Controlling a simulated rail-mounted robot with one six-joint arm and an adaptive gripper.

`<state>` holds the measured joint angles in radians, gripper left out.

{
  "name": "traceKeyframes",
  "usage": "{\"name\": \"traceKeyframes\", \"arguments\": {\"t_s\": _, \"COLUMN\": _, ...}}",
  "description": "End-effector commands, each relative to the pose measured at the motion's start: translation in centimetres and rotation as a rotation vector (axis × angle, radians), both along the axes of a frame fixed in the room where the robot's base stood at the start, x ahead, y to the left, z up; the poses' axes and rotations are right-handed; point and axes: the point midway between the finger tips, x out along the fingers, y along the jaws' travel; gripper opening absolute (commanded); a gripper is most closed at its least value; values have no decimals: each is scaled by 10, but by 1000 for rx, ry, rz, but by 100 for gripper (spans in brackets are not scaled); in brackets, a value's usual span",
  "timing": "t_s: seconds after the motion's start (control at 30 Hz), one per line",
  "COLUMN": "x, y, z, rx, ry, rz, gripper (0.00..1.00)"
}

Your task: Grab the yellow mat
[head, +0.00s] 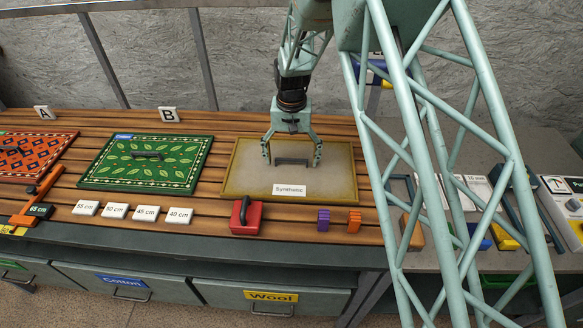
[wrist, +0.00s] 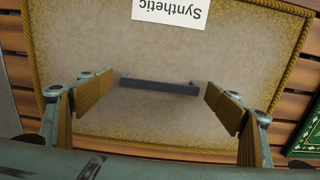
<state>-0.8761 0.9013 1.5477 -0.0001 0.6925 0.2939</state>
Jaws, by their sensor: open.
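The yellow mat (head: 237,184) lies flat on the slatted wooden table, right of the green mat. It has a yellow border, a grey-beige middle, a dark bar handle and a white "Synthetic" label. My gripper (head: 291,160) is open above its handle, one finger toward each end. In the wrist view the mat (wrist: 75,40) fills most of the picture. The dark handle (wrist: 160,87) lies between the open fingers of my gripper (wrist: 162,105), not held. The gap in height between fingertips and handle is hard to tell.
The green leaf mat (head: 125,172) and orange mat (head: 30,152) lie to the left. In front stand white size tags (head: 116,211), a red block with a handle (head: 246,218), and purple (head: 323,221) and orange (head: 354,222) pieces. A grey bench with tools is at right.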

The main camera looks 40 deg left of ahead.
Motion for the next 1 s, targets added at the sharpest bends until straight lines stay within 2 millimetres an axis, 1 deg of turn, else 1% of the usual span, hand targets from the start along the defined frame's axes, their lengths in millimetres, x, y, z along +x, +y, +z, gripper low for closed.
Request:
{"name": "traceKeyframes", "arguments": {"t_s": 0.43, "x": 0, "y": 0, "z": 0, "rx": 0, "ry": 0, "rz": 0, "gripper": 84}}
{"name": "traceKeyframes", "arguments": {"t_s": 0.8, "x": 0, "y": 0, "z": 0, "rx": 0, "ry": 0, "rz": 0, "gripper": 51}}
{"name": "traceKeyframes", "arguments": {"t_s": 1.0, "x": 0, "y": 0, "z": 1, "rx": 1, "ry": -1, "rz": 0, "gripper": 51}}
